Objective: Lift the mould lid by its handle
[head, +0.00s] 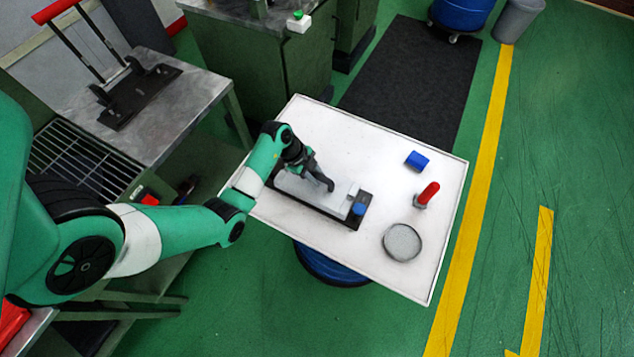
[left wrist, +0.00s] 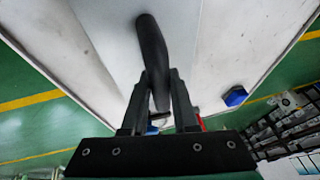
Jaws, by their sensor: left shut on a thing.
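The mould lid (head: 340,194) is a pale grey plate over the black mould base (head: 322,210) on the white-topped table. Its dark curved handle (head: 325,183) rises from the plate, and the handle (left wrist: 151,45) fills the middle of the left wrist view. My left gripper (head: 309,167) is shut on the handle, with its fingers (left wrist: 159,95) either side of it in the wrist view. The lid looks roughly level; I cannot tell whether there is a gap beneath it. My arm and gripper hide part of the lid and base. My right gripper is not in view.
On the table (head: 440,262) are a blue block (head: 417,160), a red-handled tool (head: 427,194) and a round grey dish (head: 402,242). A blue piece (head: 359,209) sits at the mould's right end. A metal bench (head: 165,125) with a red-handled press stands left.

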